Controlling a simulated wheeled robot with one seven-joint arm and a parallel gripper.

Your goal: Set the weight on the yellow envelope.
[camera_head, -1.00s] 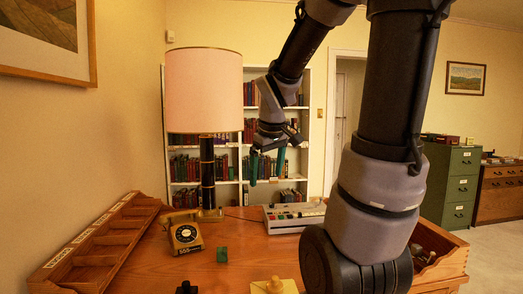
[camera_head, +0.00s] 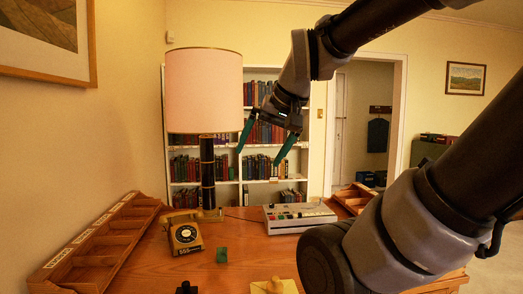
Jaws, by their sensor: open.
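My gripper (camera_head: 262,155) is open and empty, its two teal fingers spread high above the desk in front of the bookcase. At the bottom edge of the view, a pale yellow flat piece (camera_head: 259,288), perhaps the envelope, is partly cut off. A yellowish knobbed object (camera_head: 274,285) stands on or just before it; I cannot tell which. A dark knobbed object (camera_head: 186,288) stands to its left, also cut off. Either knobbed object may be a weight. My gripper is far above and behind them, touching neither.
The wooden desk (camera_head: 160,255) holds a rotary telephone (camera_head: 186,234), a small green block (camera_head: 222,255), a tall lamp (camera_head: 206,90), a grey machine with buttons (camera_head: 298,217) and a sloped wooden rack (camera_head: 95,245) at left. Bare wood lies around the green block.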

